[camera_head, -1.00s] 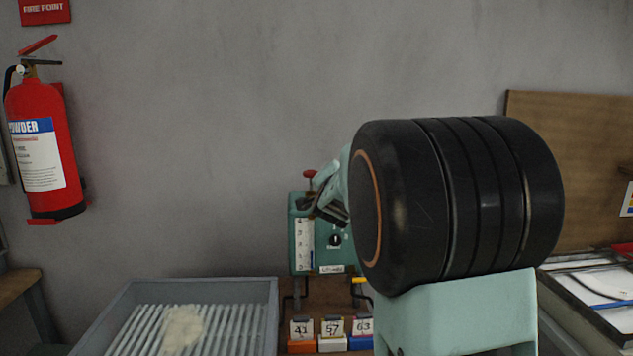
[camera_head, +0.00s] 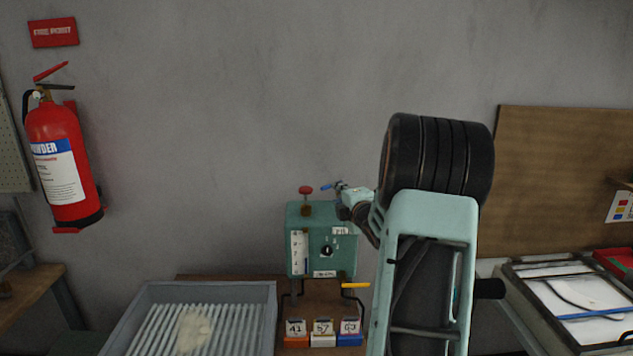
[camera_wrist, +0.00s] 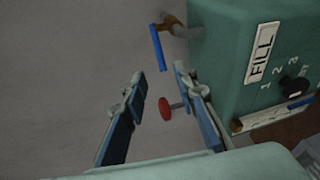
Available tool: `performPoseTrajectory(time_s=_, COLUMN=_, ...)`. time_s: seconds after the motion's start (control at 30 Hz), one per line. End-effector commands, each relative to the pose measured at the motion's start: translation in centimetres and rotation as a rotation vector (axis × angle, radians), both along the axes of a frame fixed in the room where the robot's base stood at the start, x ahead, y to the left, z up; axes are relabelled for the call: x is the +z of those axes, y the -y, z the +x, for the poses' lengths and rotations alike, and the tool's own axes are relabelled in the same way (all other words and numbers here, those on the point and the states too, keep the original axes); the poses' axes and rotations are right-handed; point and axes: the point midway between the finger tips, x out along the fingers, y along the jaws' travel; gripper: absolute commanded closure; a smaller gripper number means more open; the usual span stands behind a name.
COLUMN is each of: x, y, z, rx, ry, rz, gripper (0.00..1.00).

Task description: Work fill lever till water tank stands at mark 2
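The green water tank (camera_head: 318,262) stands by the wall, with a white gauge strip (camera_head: 299,254) on its front; the water level is too small to read. The wrist view shows the tank's FILL label (camera_wrist: 262,52) and the blue fill lever (camera_wrist: 158,48) on a brass fitting. My gripper (camera_wrist: 158,74) is open and empty, its dark blue pads apart. The lever shows just beyond and between the fingertips, with no contact visible. In the head view my gripper (camera_head: 343,190) is above the tank's right side, its fingers small and partly hidden.
A red knob (camera_head: 306,190) rises from the tank's top; a black dial (camera_head: 326,250) is on its front. Numbered blocks (camera_head: 322,340) stand below. A grey ribbed tray (camera_head: 150,325) is at left, a fire extinguisher (camera_head: 62,165) on the wall. My arm covers the area right of the tank.

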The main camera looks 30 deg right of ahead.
Motion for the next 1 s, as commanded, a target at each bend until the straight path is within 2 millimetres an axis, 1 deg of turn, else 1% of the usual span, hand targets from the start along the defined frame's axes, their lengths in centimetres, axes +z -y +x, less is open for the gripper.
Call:
performPoseTrajectory(time_s=0.17, x=-0.3, y=0.5, z=1.5, rx=0.002, ry=-0.003, rz=-0.001, gripper=0.73)
performPoseTrajectory(time_s=0.5, x=-1.1, y=2.1, z=6.6, rx=0.001, ry=-0.001, rz=0.0, gripper=0.73)
performPoseTrajectory(time_s=0.63, x=-1.4, y=2.7, z=8.1, rx=0.0, ry=0.0, rz=0.001, gripper=0.73)
performPoseTrajectory(time_s=0.8, x=-1.8, y=3.1, z=9.5, rx=0.0, ry=0.0, rz=0.0, gripper=0.73)
performPoseTrajectory(time_s=1.0, x=-1.9, y=3.3, z=10.0, rx=0.0, ry=0.0, rz=0.0, gripper=0.73)
